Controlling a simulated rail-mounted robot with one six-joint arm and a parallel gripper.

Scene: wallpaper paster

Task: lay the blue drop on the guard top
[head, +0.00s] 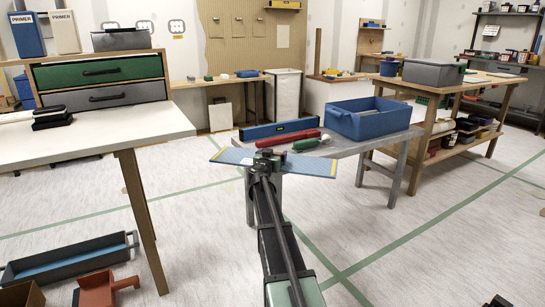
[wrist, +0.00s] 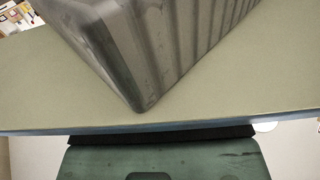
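The blue drop (head: 312,164) is a long, flat blue strip with yellow marks at its ends. It lies crosswise in my gripper (head: 267,160), which is shut on its middle. In the head view the strip appears level, above the floor and in front of the grey bench; its left end has floor behind it. In the wrist view a broad tan surface (wrist: 235,95) with a blue lower edge fills the middle, behind a close grey ribbed part (wrist: 150,50). The fingertips are mostly hidden. I cannot make out which surface is the guard top.
The grey bench (head: 345,148) holds a blue tub (head: 372,120), a dark blue level (head: 277,129), a red bar (head: 287,139) and a green-handled roller (head: 308,144). A white table (head: 90,137) stands left. A blue-grey trough (head: 70,263) lies on the floor.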

